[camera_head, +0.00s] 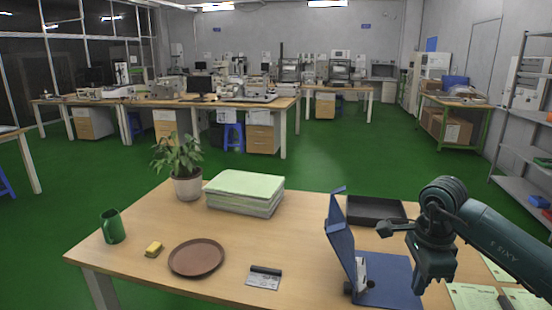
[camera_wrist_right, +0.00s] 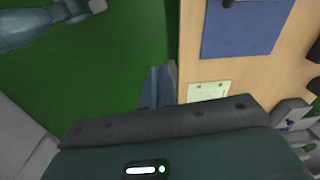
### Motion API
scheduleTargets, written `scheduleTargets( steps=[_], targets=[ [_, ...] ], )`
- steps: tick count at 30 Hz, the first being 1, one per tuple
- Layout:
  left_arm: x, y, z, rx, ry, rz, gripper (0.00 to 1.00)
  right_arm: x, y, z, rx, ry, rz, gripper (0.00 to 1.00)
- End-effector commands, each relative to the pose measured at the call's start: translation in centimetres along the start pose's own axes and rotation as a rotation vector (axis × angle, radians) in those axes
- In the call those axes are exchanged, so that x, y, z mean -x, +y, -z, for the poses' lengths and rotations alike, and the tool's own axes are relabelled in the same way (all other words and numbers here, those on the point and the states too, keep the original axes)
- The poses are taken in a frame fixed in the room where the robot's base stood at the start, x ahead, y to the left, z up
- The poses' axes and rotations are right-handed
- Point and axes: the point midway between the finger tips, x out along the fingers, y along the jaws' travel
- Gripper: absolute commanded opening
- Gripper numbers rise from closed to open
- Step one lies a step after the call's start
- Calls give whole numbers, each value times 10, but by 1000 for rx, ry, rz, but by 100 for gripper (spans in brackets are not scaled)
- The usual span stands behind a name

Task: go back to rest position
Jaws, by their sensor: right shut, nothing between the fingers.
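My right arm comes in from the right in the head view. Its gripper (camera_head: 421,286) points down over the right part of the wooden table, just right of the open blue binder (camera_head: 341,240). It is shut and holds nothing. My left gripper is not in view.
The wooden table (camera_head: 220,231) bears a green mug (camera_head: 113,227), yellow block (camera_head: 153,249), brown plate (camera_head: 197,257), potted plant (camera_head: 187,187), paper stack (camera_head: 244,193) and black tray (camera_head: 375,210). Green sheets (camera_head: 472,296) lie near my right gripper. A shelf (camera_head: 520,155) stands at right.

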Motion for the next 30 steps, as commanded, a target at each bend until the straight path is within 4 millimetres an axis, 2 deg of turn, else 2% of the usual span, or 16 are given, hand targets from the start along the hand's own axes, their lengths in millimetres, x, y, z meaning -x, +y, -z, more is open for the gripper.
scheduleTargets(
  steps=[1,3,6,8,9,11,12,15,16,19,22,23,25,27,28,30],
  targets=[
    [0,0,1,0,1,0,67,-4,2,-6,4,-20,-7,0],
    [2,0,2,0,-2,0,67,-21,16,-42,16,-157,-44,0],
    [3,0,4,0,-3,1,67,-35,36,-89,3,-351,-104,0],
    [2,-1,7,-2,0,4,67,-40,52,-120,-20,-485,-152,0],
    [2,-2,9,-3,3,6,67,-41,63,-142,-47,-585,-194,0],
    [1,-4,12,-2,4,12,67,-38,83,-176,-107,-755,-274,0],
    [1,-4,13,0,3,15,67,-32,98,-200,-168,-884,-344,0],
    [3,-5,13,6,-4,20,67,-4,122,-244,-388,-1205,-545,0],
    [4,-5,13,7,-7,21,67,5,125,-252,-471,-1294,-611,0],
    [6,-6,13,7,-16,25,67,31,124,-263,-798,-1555,-849,0],
    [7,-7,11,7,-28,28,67,38,111,-250,-1196,-1746,-1098,0],
    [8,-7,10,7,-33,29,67,35,106,-243,-1328,-1789,-1173,0],
    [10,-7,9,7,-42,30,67,17,98,-222,-1659,-1851,-1346,0],
    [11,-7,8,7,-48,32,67,-14,98,-197,-2022,-1860,-1515,0],
    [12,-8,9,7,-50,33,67,-30,101,-187,2017,1702,1461,0],
    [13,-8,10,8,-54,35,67,-71,118,-164,1968,1352,1322,0]
  ],
)
